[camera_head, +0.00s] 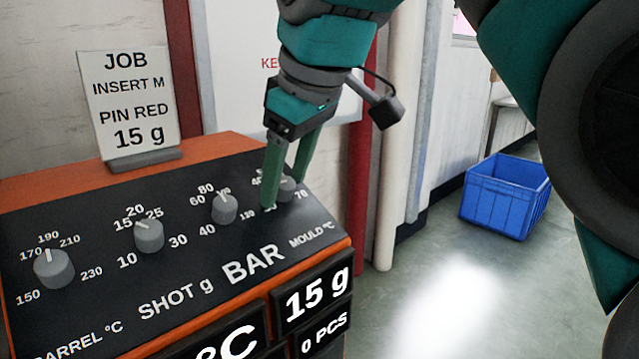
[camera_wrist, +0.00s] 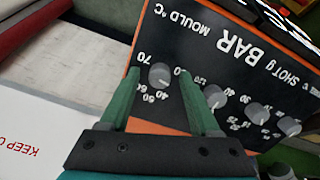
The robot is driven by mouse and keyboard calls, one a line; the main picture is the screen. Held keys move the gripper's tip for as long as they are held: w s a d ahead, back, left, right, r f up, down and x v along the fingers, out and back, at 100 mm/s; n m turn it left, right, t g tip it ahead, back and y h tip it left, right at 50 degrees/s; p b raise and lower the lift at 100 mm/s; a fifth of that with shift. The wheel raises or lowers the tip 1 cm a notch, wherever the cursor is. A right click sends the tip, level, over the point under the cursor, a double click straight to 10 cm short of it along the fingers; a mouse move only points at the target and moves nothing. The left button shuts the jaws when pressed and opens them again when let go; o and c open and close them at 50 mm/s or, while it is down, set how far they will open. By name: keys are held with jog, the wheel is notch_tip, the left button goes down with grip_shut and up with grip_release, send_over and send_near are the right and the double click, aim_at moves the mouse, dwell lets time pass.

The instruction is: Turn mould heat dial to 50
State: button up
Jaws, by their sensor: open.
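The mould heat dial (camera_head: 287,189) is a small grey knob at the right end of the black sloping panel, above the label MOULD °C. My gripper (camera_head: 284,194) is open, with one green finger on either side of this knob. In the wrist view the mould dial (camera_wrist: 159,76) lies between the two fingertips, with small gaps showing at both sides. The numbers 50, 60 and 70 show around it there; the finger hides part of the scale. I cannot tell exactly where its pointer stands.
The bar dial (camera_head: 224,208), shot dial (camera_head: 149,236) and barrel dial (camera_head: 53,268) stand in a row to the left. A job card (camera_head: 130,105) stands behind the panel. A blue crate (camera_head: 505,197) sits on the floor at the right.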

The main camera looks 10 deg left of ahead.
grip_shut()
dwell(0.5)
